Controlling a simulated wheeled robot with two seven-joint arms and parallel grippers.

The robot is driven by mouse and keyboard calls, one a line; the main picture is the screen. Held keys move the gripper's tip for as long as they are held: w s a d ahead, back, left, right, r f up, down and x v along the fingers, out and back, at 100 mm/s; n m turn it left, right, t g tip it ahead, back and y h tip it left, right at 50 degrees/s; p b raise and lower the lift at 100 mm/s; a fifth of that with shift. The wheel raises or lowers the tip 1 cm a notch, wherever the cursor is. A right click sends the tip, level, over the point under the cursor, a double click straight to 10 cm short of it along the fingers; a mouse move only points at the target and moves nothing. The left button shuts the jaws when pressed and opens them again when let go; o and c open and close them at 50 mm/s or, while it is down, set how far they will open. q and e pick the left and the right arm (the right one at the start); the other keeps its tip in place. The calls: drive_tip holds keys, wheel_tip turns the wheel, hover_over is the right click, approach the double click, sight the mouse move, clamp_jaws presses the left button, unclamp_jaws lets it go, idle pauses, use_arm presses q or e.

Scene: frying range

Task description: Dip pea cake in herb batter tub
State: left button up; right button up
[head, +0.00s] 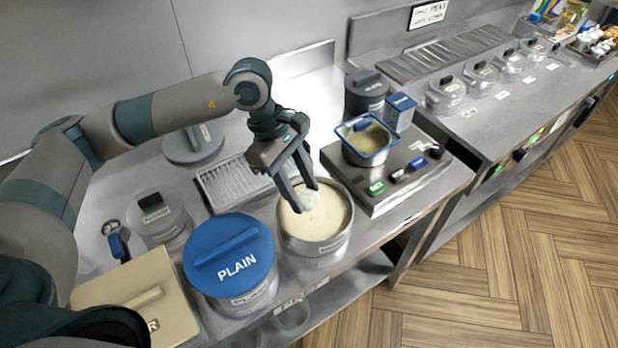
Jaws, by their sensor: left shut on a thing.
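My left gripper (298,190) comes down from above, its fingers shut on a pale, lumpy piece, likely the pea cake (309,201). The piece is at the batter surface inside an open round metal tub (318,249), partly hidden by the fingers. I cannot tell how deep it sits. The tub holds cream-coloured batter; its front label is too small to read, so I cannot tell if it is the herb one. My right gripper is not in view.
A blue-lidded tub marked PLAIN (233,262) stands close left of the open tub. A wire rack (232,184) lies behind. A blue-rimmed square container (368,140) sits on a unit with buttons (385,178) at right. A beige lidded box (140,295) is at front left.

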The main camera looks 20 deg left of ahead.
use_arm(q)
drive_tip(key=n, duration=0.2)
drive_tip(key=n+t, duration=0.1)
drive_tip(key=shift+w+d+r, duration=0.15)
drive_tip(key=shift+w+d, duration=0.1)
drive_tip(key=shift+d, duration=0.05)
drive_tip(key=n, duration=0.2)
drive_tip(key=n+t, duration=0.1)
drive_tip(key=shift+w+d+r, duration=0.15)
drive_tip(key=shift+w+r, duration=0.1)
drive_tip(key=shift+w+r+n+t+y, duration=0.25)
drive_tip(key=shift+n+t, duration=0.25)
drive_tip(key=shift+n, duration=0.4)
drive_tip(key=shift+w+n, duration=0.1)
drive_tip(key=shift+n, duration=0.3)
drive_tip(key=shift+f, duration=0.1)
